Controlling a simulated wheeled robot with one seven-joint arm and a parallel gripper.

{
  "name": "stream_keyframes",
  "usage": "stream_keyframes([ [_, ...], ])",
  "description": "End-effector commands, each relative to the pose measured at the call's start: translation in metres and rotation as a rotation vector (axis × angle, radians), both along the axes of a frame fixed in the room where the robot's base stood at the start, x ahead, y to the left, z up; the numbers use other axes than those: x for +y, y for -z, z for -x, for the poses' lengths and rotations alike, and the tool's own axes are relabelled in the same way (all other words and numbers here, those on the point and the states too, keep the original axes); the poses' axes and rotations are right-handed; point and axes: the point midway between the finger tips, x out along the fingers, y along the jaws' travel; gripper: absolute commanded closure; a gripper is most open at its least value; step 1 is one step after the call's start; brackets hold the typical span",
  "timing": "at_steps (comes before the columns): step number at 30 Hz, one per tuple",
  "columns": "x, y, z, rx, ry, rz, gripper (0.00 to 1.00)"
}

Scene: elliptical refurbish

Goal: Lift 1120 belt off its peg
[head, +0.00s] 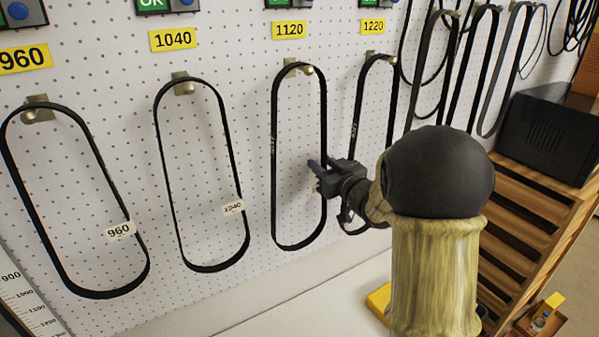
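The 1120 belt (274,190) is a long black loop hanging from its metal peg (299,68) on the white pegboard, under the yellow 1120 label (289,30). My gripper (316,168) is at the belt's right strand, a little below mid-height. The gap between the fingers is too small to judge. The top of the belt rests over the peg.
The 1040 belt (160,150) and 960 belt (30,200) hang to the left. The 1220 belt (358,100) hangs close on the right, partly hidden behind my arm. More belts, a black box (545,135) and a slatted wooden rack (520,205) stand farther right.

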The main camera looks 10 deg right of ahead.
Motion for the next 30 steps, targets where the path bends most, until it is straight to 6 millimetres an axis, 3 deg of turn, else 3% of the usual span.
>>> stream_keyframes([
  [4, 0.0, 0.0, 0.0, 0.0, 0.0, 0.0, 0.7],
  [9, 0.0, 0.0, 0.0, 0.0, 0.0, 0.0, 1.0],
  [23, -0.001, -0.002, 0.001, -0.003, 0.0, 0.001, 1.0],
  [27, -0.002, -0.007, 0.004, -0.005, 0.001, 0.0, 1.0],
  [30, -0.002, -0.024, 0.004, -0.007, 0.0, 0.001, 1.0],
])
